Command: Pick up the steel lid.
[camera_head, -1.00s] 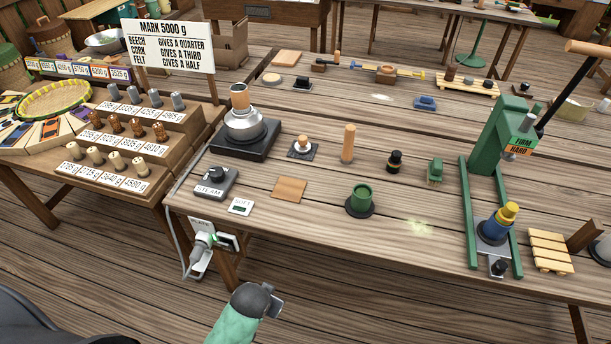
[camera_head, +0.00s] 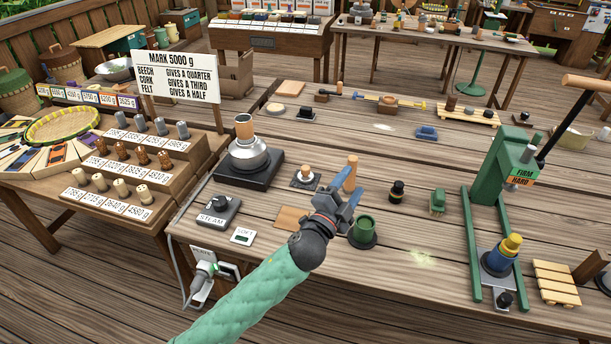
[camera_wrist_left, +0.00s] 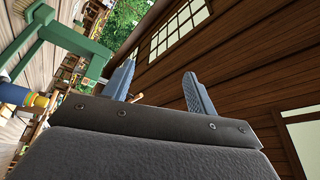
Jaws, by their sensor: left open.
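In the head view my left gripper (camera_head: 340,188) is open and empty above the bench, to the right of the lid and in front of a wooden peg. In the left wrist view its two fingers (camera_wrist_left: 160,85) are spread with nothing between them, and the lid is not visible there. My right gripper is not in view.
The wooden peg (camera_head: 350,174) and green cup (camera_head: 363,230) stand close to my gripper. A green press (camera_head: 487,175) is at the right. The bench's front middle is fairly clear.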

